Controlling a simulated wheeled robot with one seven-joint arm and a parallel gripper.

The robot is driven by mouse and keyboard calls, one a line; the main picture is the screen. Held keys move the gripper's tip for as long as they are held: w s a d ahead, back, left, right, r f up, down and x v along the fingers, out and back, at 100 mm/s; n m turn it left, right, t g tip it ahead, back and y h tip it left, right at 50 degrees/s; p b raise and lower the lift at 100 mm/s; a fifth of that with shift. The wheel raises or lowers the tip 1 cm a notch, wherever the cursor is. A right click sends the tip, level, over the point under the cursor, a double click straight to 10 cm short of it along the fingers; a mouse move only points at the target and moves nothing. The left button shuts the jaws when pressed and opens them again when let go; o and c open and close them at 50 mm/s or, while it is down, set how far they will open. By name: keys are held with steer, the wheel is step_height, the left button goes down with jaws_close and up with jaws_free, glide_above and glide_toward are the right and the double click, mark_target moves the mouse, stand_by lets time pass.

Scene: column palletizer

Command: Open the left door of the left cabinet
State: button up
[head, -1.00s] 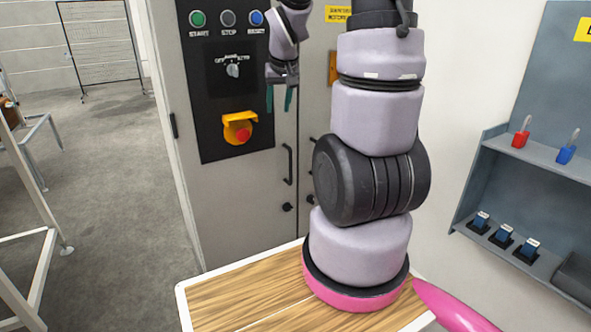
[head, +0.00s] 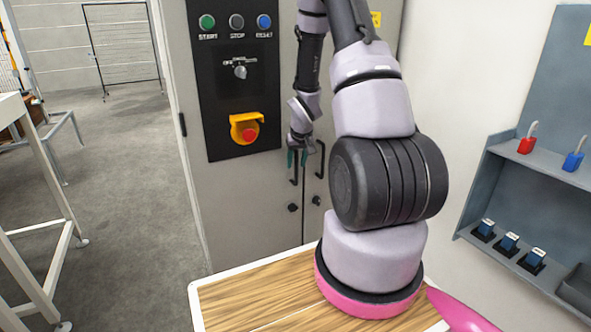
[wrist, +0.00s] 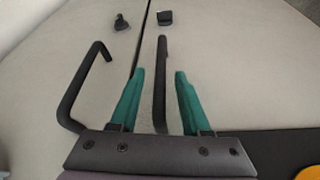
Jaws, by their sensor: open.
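The cabinet's grey left door (head: 240,195) is shut, flush with the right door. In the head view its black bar handle (head: 294,176) is partly covered by my gripper (head: 298,158). In the wrist view the left door's handle (wrist: 161,85) stands between the two green fingers of my gripper (wrist: 155,75), one finger on each side. The fingers are open with gaps beside the bar, and I cannot tell how deep they reach around it. The right door's handle (wrist: 85,90) is outside the fingers, left in the wrist view.
The left door carries a black control panel with a knob (head: 239,70) and a yellow-red emergency stop (head: 247,128). Black locks (head: 293,207) sit below the handles. A wooden-topped surface (head: 260,300) lies in front.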

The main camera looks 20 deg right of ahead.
steer(key=shift+x, duration=1.9)
jaws_close()
